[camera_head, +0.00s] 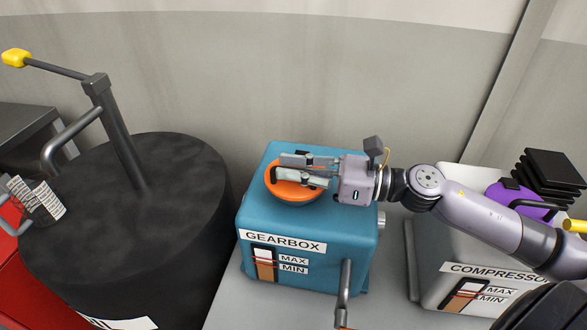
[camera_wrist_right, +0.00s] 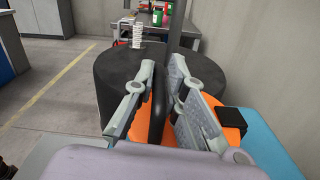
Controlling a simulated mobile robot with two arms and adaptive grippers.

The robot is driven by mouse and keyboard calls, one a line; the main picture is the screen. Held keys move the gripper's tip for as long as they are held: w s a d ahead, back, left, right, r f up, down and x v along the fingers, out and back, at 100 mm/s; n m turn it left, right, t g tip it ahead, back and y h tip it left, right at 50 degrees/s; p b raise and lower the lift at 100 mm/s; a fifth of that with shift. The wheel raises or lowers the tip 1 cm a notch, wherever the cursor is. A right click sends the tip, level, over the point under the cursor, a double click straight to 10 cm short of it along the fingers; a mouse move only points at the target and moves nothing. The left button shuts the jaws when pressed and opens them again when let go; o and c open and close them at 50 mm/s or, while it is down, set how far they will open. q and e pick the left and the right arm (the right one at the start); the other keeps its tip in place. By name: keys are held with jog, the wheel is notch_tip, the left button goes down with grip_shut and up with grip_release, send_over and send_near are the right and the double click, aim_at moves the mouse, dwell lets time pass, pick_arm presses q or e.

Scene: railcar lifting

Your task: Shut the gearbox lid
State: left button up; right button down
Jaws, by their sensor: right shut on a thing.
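The gearbox (camera_head: 310,225) is a teal box with a GEARBOX label and a MAX/MIN gauge on its front. Its round orange lid (camera_head: 292,195) lies roughly flat on the top; I cannot tell if it is fully seated. My right gripper (camera_head: 288,170) is over the lid, reaching in from the right. In the right wrist view my right gripper (camera_wrist_right: 160,85) is shut on the lid's upright black handle (camera_wrist_right: 157,105), with the orange lid (camera_wrist_right: 185,135) beneath. The fingers hide part of the lid. My left gripper is not in view.
A large black drum (camera_head: 110,235) with a pump pipe (camera_head: 122,130) stands left of the gearbox. A grey compressor (camera_head: 450,255) with a purple lid (camera_head: 515,200) stands to the right. A lever tap (camera_head: 344,290) sticks out at the gearbox front. The wall is close behind.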

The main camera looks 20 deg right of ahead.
jog(key=shift+s+a+f, duration=0.15)
jog(key=shift+s+f, duration=0.05)
jog(key=shift+f, duration=0.1)
jog(key=c, duration=1.9)
grip_release()
jog(key=shift+o, duration=1.1)
jog(key=shift+w+r, duration=0.1)
jog(key=shift+r, duration=0.05)
jog(key=shift+d, duration=0.2)
jog(key=shift+v, duration=3.65)
jog(key=shift+a, duration=0.1)
